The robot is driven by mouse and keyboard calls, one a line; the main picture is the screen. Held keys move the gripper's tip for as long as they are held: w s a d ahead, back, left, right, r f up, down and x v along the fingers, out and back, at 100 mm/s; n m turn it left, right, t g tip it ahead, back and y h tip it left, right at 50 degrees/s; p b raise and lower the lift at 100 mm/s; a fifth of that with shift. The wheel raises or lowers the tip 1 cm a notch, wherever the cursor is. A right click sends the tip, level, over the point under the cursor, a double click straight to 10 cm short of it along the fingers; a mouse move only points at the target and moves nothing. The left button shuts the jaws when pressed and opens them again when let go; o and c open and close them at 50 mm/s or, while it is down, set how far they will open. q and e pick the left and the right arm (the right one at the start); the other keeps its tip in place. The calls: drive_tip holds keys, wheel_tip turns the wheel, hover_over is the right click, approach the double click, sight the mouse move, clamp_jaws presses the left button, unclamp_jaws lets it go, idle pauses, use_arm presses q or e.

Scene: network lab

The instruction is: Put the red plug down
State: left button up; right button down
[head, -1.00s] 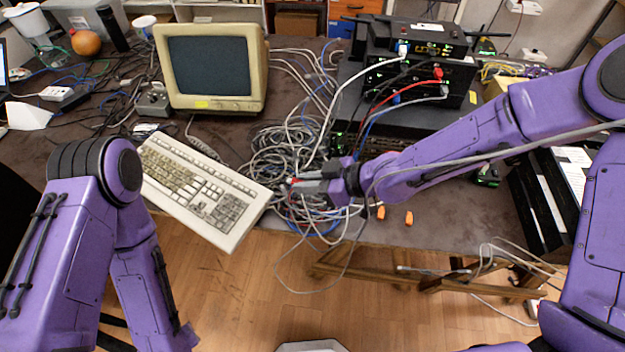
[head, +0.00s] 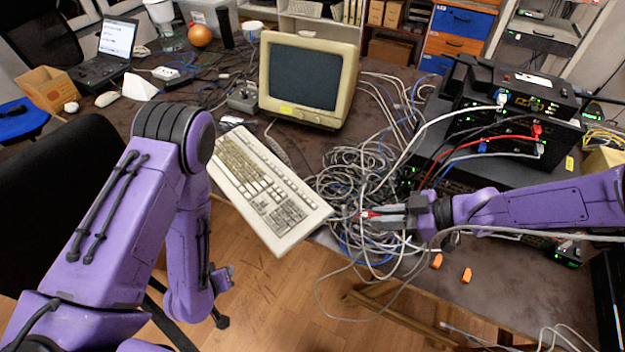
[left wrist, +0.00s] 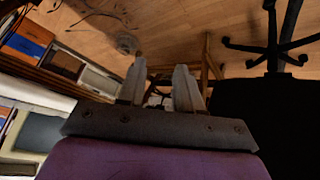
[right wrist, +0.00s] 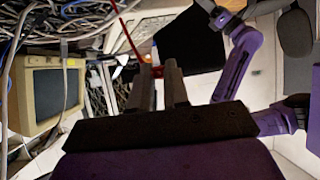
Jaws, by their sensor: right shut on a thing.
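The red plug (head: 368,214) shows as a small red spot at the tips of my right gripper (head: 374,215), over the cable tangle. In the right wrist view the red plug (right wrist: 157,71) sits between the fingertips, with a red cable running up from it. My right gripper is shut on it. I cannot tell whether the plug touches the cables or the table below. My left gripper (head: 222,278) hangs low, in front of the table and below the keyboard. In the left wrist view its fingers (left wrist: 158,85) stand apart with nothing between them.
A tangle of grey and blue cables (head: 350,170) lies around my right gripper. A keyboard (head: 265,185) is left of it, a monitor (head: 308,75) behind. Stacked network boxes (head: 515,110) stand at the right. Orange pieces (head: 437,261) lie near the front edge on brown tabletop.

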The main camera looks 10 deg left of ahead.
use_arm(q)
drive_tip(key=w+d+r+m+t+h, duration=0.1)
drive_tip(key=w+r+h, duration=0.1)
drive_tip(key=w+r, duration=0.2)
drive_tip(key=w+d+r+m+t+h, duration=0.1)
drive_tip(key=w+r+m+t+h, duration=0.1)
drive_tip(key=w+r, duration=0.3)
drive_tip(key=w+d+r+m+t+h, duration=0.1)
drive_tip(key=w+r+m+h, duration=0.1)
drive_tip(key=w+r+h, duration=0.2)
drive_tip(key=shift+w+d+r+t, duration=0.15)
drive_tip(key=shift+w+r, duration=0.1)
drive_tip(key=shift+w, duration=0.7)
drive_tip(key=shift+w+a+r+t, duration=0.1)
drive_tip(key=shift+w+r+t, duration=0.1)
drive_tip(key=shift+w, duration=0.75)
wheel_tip(320, 180, up, 3)
drive_tip(key=w+d+m+g+h, duration=0.1)
drive_tip(key=d+m+h, duration=0.1)
drive_tip(key=m+h, duration=0.1)
drive_tip(key=m+g+h, duration=0.4)
drive_tip(key=m+g, duration=0.8)
drive_tip(key=m, duration=0.5)
approach(365, 213)
drive_tip(key=x, duration=0.7)
drive_tip(key=shift+w+f, duration=0.1)
drive_tip(key=shift+w, duration=0.05)
